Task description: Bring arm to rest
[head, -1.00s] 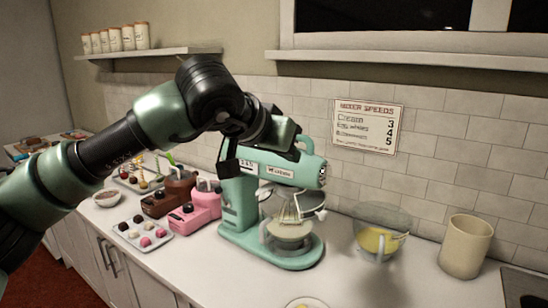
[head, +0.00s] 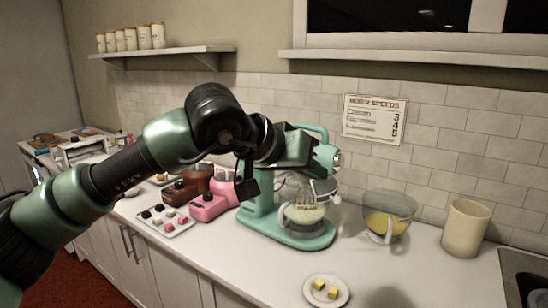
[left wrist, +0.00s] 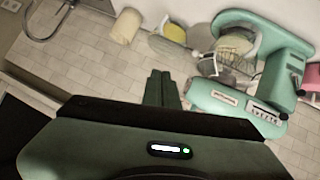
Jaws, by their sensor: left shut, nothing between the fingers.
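My left arm (head: 125,170) reaches in from the left of the head view, bent at a dark joint, and its hand end overlaps the teal stand mixer (head: 298,233). The fingers are hard to make out there. In the left wrist view my left gripper (left wrist: 162,77) is shut and empty, with tiled wall beyond its tips. The mixer appears upside down at that view's right (left wrist: 222,100), apart from the fingers in the picture. The mixer's glass bowl (head: 303,215) sits under its head. My right gripper is not seen.
Right of the mixer stand a glass bowl with yellow contents (head: 388,222) and a cream canister (head: 466,228). A small plate (head: 326,291) lies in front. Pink (head: 212,203) and brown machines and a sweets tray (head: 167,222) are left. A wall shelf (head: 160,55) is above. The front right counter is mostly clear.

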